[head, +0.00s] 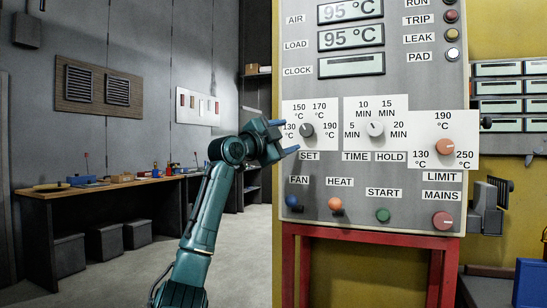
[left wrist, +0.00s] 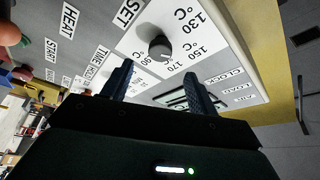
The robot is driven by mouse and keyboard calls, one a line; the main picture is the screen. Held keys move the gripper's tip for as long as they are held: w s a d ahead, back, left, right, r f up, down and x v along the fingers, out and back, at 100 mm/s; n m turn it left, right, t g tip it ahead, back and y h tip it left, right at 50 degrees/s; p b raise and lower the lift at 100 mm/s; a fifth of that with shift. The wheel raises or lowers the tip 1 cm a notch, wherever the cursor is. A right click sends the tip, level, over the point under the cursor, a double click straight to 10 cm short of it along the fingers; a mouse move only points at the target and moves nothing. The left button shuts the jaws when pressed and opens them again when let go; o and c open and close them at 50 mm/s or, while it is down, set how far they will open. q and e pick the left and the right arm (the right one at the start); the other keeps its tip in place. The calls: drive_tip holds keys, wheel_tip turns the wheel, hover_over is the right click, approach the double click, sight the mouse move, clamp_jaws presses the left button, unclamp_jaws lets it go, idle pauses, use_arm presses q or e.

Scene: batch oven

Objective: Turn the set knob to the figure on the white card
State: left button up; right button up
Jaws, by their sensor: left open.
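The SET knob (head: 306,130) is a dark round knob on a white dial plate marked 130, 150, 170 and 190 °C, on the grey control panel (head: 335,185). My left gripper (head: 286,137) is open just left of it, its fingers pointing at the panel. In the left wrist view the knob (left wrist: 160,47) stands beyond the gap between the open fingers (left wrist: 158,78), with nothing gripped. I cannot read its pointer for certain. I cannot make out a separate white card with a figure. My right gripper is not in view.
The TIME knob (head: 375,129) and orange LIMIT knob (head: 444,147) are to the right of SET. FAN (head: 291,201), HEAT (head: 335,204) and START (head: 383,215) buttons and the MAINS knob (head: 442,220) are below. A workbench (head: 100,190) runs along the left wall.

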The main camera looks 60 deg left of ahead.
use_arm(q)
drive_tip(key=b+v, duration=0.1)
drive_tip(key=v, duration=0.4)
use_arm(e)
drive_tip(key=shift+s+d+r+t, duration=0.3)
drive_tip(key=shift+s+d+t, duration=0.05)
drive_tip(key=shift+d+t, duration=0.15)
